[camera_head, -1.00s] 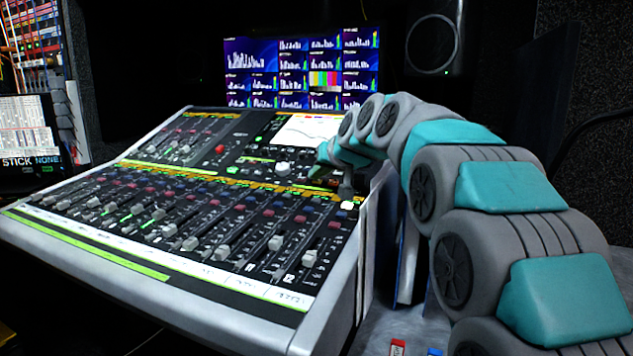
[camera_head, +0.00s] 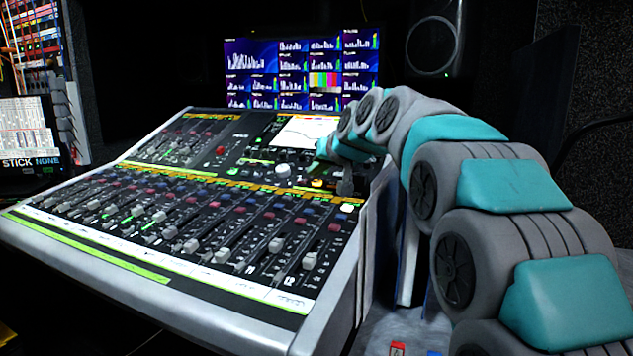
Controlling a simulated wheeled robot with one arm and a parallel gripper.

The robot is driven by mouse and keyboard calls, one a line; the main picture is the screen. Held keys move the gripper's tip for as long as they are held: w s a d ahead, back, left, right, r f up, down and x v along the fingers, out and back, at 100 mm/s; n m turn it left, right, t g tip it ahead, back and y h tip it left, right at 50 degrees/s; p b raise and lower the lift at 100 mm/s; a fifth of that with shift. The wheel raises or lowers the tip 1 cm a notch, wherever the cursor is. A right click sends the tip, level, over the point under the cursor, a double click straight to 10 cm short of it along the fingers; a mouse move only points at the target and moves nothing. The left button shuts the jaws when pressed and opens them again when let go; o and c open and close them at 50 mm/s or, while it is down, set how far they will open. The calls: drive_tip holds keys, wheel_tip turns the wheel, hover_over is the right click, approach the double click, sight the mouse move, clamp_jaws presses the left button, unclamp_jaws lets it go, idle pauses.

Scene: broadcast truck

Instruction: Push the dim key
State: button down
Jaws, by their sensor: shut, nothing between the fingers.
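The mixing console (camera_head: 330,262) fills the middle of the view, with its sloped panel facing left and front. An amber-lit key (camera_head: 317,183) shows on the right part of the panel, just left of my gripper. A white key (camera_head: 347,207) lies just below the gripper tip. No label is readable, so I cannot tell which key is the dim key. My gripper (camera_head: 345,188) is shut and empty, pointing down at the panel's right edge. It is small and dark here, and I cannot tell whether it touches the panel. It hides part of the surface behind it.
A round pale knob (camera_head: 282,170) and a red button (camera_head: 220,150) stand on the panel. Rows of faders (camera_head: 222,256) fill the front. A wide monitor (camera_head: 300,70) and a speaker (camera_head: 433,45) stand behind. A screen (camera_head: 28,140) is at left.

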drive_tip(key=shift+s+a+r+p, duration=0.1)
drive_tip(key=shift+s+r+p, duration=0.3)
drive_tip(key=shift+r, duration=0.5)
drive_tip(key=shift+s+a+r+p, duration=0.15)
drive_tip(key=shift+s+r+p, duration=0.3)
drive_tip(key=shift+r, duration=0.5)
drive_tip(key=shift+s+a+r+p, duration=0.1)
drive_tip(key=shift+s+r+p, duration=0.15)
drive_tip(key=shift+r+p, duration=0.45)
